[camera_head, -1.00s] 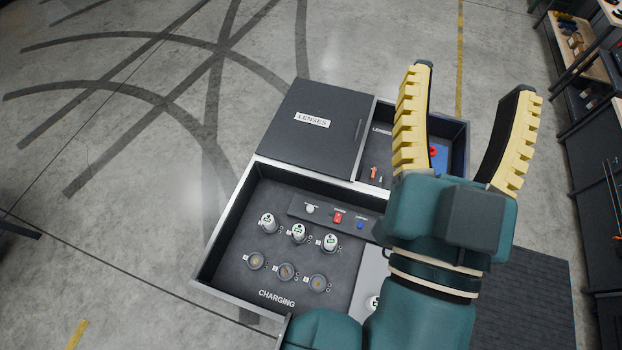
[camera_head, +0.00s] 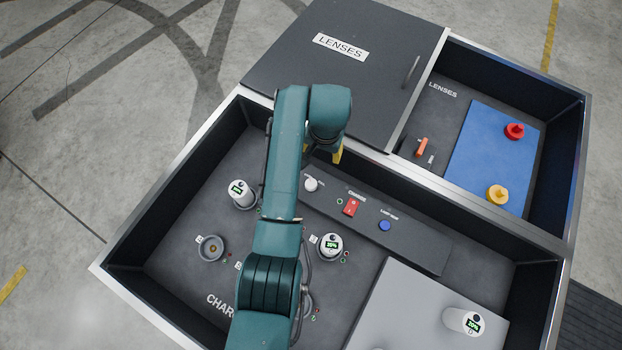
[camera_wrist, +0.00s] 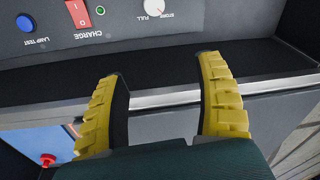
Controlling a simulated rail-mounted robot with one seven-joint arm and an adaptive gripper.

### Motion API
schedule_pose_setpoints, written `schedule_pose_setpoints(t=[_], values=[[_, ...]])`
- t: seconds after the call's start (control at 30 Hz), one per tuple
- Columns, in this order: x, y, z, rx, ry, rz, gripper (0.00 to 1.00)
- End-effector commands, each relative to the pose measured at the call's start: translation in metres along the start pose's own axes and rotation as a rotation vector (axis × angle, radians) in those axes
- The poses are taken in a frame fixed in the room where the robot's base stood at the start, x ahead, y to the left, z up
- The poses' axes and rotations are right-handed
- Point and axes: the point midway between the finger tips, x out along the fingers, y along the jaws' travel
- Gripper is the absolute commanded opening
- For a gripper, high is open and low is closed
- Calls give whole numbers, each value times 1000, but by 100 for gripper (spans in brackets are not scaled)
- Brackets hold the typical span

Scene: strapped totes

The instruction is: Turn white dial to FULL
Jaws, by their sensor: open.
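The white dial (camera_head: 311,184) is on the dark control panel inside the charging tote, at the panel's left end in the head view. In the wrist view the dial (camera_wrist: 154,7) is at the top edge, partly cut off, with upside-down STORE and FULL labels beside it. Its pointer direction is too small to tell. My gripper (camera_wrist: 160,66) is open and empty, its yellow fingers apart over the tote wall and apart from the dial in the picture. In the head view my arm hides most of the gripper; one yellow finger shows just behind the dial.
A red CHARGE switch (camera_head: 352,207) and a blue LAMP TEST button (camera_head: 384,225) share the panel. The LENSES lid (camera_head: 325,85) and tote walls rise behind the panel. A blue mat (camera_head: 490,155) holds red and yellow knobbed pieces.

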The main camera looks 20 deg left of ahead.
Motion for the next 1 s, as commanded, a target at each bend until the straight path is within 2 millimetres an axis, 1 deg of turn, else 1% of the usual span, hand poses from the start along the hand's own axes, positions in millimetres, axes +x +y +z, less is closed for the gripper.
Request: schedule_pose_setpoints(t=[0.03, 0.1, 0.13, 0.27, 0.37, 0.5, 0.7, 0.8, 0.9, 1.0], values=[[29, -2, 10, -3, -44, 8, 70], [40, -3, 20, -4, -90, 16, 70], [43, -4, 23, -4, -102, 18, 70], [54, -4, 28, -4, -121, 22, 70], [73, -3, 31, -4, -121, 22, 70], [109, -2, 35, -4, -121, 22, 70], [158, -1, 40, -4, -119, 21, 70], [179, -1, 42, -4, -117, 21, 70], [194, 0, 44, -4, -117, 21, 70], [202, 0, 44, -4, -116, 21, 70]])
